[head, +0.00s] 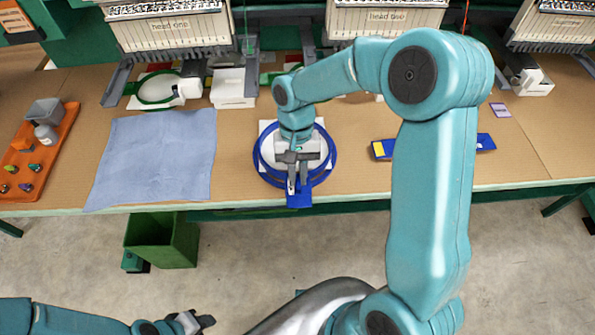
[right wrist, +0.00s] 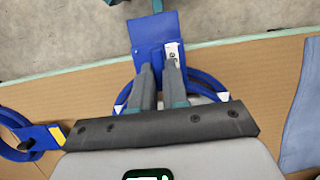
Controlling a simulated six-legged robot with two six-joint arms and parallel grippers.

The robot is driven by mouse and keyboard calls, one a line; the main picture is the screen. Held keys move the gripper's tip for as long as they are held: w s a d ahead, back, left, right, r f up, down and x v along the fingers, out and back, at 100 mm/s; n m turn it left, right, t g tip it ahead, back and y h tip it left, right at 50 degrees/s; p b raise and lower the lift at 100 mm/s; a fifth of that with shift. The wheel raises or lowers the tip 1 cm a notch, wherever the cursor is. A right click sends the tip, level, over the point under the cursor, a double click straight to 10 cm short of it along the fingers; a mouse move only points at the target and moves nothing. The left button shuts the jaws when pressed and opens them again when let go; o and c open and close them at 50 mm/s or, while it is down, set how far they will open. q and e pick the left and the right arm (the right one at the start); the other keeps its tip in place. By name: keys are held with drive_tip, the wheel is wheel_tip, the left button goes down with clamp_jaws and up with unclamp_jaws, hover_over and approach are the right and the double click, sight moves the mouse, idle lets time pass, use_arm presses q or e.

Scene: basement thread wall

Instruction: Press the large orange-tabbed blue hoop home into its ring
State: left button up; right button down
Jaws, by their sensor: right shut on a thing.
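A large blue hoop (head: 334,158) lies at the bench's front edge around white material (head: 266,128). Its blue tab (head: 299,198) points over the edge and also shows in the right wrist view (right wrist: 152,32). I see no orange on the tab; whether the hoop is seated in a ring, I cannot tell. My right gripper (head: 291,186) comes down over the hoop, shut on its tab end. In the right wrist view its fingers (right wrist: 162,68) meet the blue piece beside a small silver fitting (right wrist: 172,54). My left gripper (head: 202,321) is low at the bottom left, apart from the bench.
A blue cloth (head: 155,155) lies left of the hoop, and an orange tray (head: 40,160) is farther left. A yellow-marked blue piece (head: 383,150) lies to the right, partly behind my arm. Machine heads (head: 170,28) line the back. A green bin (head: 165,240) stands below.

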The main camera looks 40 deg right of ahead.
drive_tip(key=shift+f, duration=0.35)
idle(0.3)
drive_tip(key=shift+w+f+b, duration=0.1)
drive_tip(key=shift+f+b, duration=0.05)
drive_tip(key=shift+b, duration=0.15)
drive_tip(key=shift+f+b, duration=0.3)
drive_tip(key=shift+f, duration=0.1)
idle(0.9)
drive_tip(key=c, duration=1.1)
unclamp_jaws()
drive_tip(key=shift+o, duration=0.2)
drive_tip(key=v, duration=1.6)
drive_tip(key=shift+r+p, duration=0.25)
drive_tip(key=shift+p, duration=0.2)
